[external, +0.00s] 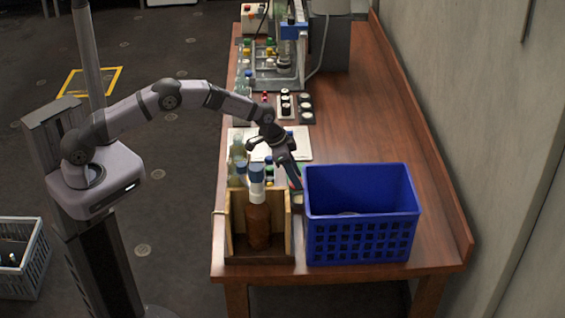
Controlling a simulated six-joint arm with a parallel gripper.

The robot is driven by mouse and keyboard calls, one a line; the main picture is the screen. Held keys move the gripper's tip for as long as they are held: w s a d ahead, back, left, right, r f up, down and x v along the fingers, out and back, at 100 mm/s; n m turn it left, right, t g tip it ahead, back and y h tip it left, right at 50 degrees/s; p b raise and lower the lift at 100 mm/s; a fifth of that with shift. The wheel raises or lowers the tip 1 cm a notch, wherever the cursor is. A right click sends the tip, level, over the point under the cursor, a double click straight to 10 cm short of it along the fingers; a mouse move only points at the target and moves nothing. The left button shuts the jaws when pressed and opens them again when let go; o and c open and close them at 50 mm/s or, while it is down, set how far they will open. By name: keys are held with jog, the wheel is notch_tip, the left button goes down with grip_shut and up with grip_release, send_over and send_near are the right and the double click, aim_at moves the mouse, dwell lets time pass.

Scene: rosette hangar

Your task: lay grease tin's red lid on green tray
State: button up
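My gripper (294,175) points down between the wooden bottle carrier and the blue crate. Its fingertips are small and partly hidden near the crate's edge, so I cannot tell whether they are open or shut. A small reddish and teal patch shows by the fingertips, but I cannot make out what it is. A small red item (264,97) lies farther back on the table, beside dark round pots. I cannot tell whether it is the grease tin's lid. I cannot pick out a green tray or the grease tin with certainty.
The blue crate (362,236) stands at the table's front right. The wooden carrier (287,230) holds a brown bottle (258,222) at its left. A white sheet (297,145) lies behind my gripper. Bench equipment (290,55) fills the back left. The table's (365,110) right side is clear.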

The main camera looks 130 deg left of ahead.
jog(key=shift+r, duration=0.15)
jog(key=shift+r, duration=0.15)
jog(key=b+v, duration=0.3)
jog(key=v, duration=0.8)
jog(key=shift+r, duration=0.35)
jog(key=shift+d, duration=0.1)
